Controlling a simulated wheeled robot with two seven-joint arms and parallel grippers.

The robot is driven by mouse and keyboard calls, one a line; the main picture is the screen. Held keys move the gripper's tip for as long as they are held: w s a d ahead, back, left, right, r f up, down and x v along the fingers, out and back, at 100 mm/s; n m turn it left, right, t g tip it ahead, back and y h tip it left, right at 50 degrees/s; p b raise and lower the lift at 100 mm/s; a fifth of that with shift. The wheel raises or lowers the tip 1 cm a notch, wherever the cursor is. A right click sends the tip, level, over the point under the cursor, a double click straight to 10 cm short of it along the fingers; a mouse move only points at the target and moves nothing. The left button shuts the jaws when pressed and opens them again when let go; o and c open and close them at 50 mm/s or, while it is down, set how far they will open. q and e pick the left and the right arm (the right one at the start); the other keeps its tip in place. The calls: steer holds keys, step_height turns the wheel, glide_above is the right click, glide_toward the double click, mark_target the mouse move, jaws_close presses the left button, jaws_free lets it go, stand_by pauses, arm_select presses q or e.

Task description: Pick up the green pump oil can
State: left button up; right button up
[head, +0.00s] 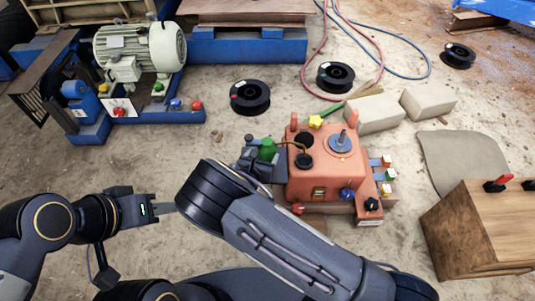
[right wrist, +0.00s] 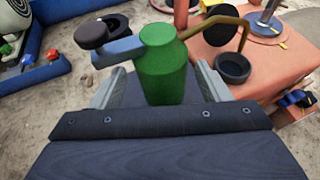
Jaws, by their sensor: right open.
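The green pump oil can (head: 267,150) stands by the left side of the orange-red machine (head: 326,165) in the head view. In the right wrist view the green can (right wrist: 163,68) shows its pump lever and a curved brass spout reaching right. My right gripper (head: 263,163) is open around the can. Its fingers lie on either side of the can, with visible gaps, and its lower part is hidden by the gripper. My left gripper (head: 166,208) is at the lower left, away from the can.
A black cup (right wrist: 232,68) sits on the machine close to my right finger. A motor on a blue base (head: 140,50) stands at the upper left. Black spools (head: 250,97), pale blocks (head: 375,112) and a wooden box (head: 480,230) lie around. Hoses cross the sandy floor.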

mark_target(267, 150)
steer(key=b+x, duration=0.1)
steer(key=x, duration=0.4)
steer(key=shift+s+f, duration=0.1)
steer(key=shift+w+d, duration=0.1)
steer(key=shift+w, duration=0.25)
steer(key=shift+c, duration=0.2)
steer(key=c, duration=0.9)
